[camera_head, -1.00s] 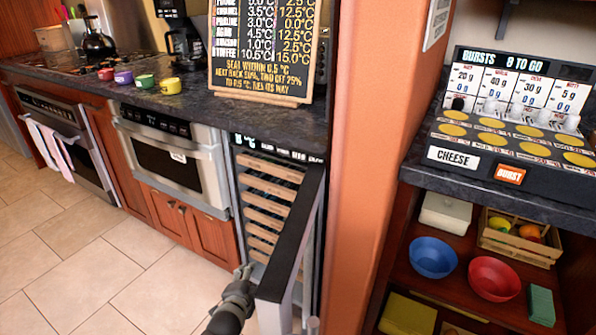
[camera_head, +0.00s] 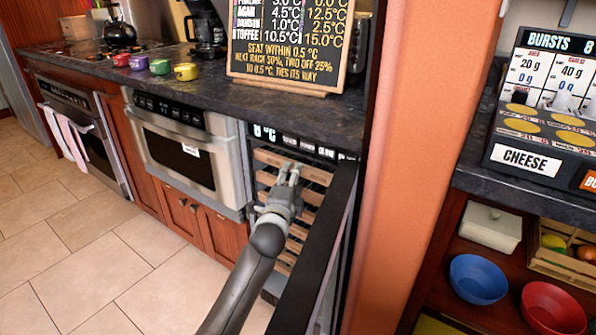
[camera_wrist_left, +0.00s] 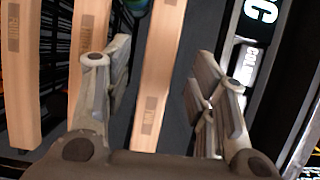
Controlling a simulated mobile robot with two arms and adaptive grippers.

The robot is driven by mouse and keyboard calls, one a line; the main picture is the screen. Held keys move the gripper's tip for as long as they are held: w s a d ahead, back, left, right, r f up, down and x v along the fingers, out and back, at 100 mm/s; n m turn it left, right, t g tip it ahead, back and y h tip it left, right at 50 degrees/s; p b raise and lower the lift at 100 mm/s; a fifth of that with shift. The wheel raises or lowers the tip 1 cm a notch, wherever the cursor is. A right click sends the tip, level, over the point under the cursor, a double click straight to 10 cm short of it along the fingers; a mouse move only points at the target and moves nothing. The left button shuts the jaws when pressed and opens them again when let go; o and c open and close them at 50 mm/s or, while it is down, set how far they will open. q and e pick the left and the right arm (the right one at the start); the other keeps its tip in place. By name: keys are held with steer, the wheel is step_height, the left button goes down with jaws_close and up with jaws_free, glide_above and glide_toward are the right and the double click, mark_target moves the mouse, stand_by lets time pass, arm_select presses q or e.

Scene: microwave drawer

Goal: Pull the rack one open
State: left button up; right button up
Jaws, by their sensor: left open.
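The cooler cabinet stands open, with several wooden-fronted racks stacked inside. The top rack front (camera_head: 316,174) is a pale wood bar just below the lit display strip. My left gripper (camera_head: 288,173) is open in front of the upper racks and covers part of them. In the left wrist view, my left gripper (camera_wrist_left: 157,88) has its fingers apart, with the top rack front (camera_wrist_left: 158,70) showing between them. I cannot tell whether a finger touches it. A lower rack front (camera_wrist_left: 88,40) lies beyond the left finger. My right gripper is out of view.
The open cooler door (camera_head: 318,240) stands just right of my left arm. An orange wall post (camera_head: 410,170) is farther right. A built-in oven (camera_head: 185,150) is left of the cooler. A chalkboard (camera_head: 288,45) stands on the counter above. The tiled floor at left is clear.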

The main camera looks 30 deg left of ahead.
arm_select(q)
steer(key=shift+b+x, duration=0.55)
steer(key=shift+x, duration=2.45)
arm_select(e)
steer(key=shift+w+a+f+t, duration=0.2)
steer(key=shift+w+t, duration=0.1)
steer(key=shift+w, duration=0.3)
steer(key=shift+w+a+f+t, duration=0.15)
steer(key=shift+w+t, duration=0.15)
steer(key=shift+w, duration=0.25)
arm_select(q)
jaws_close()
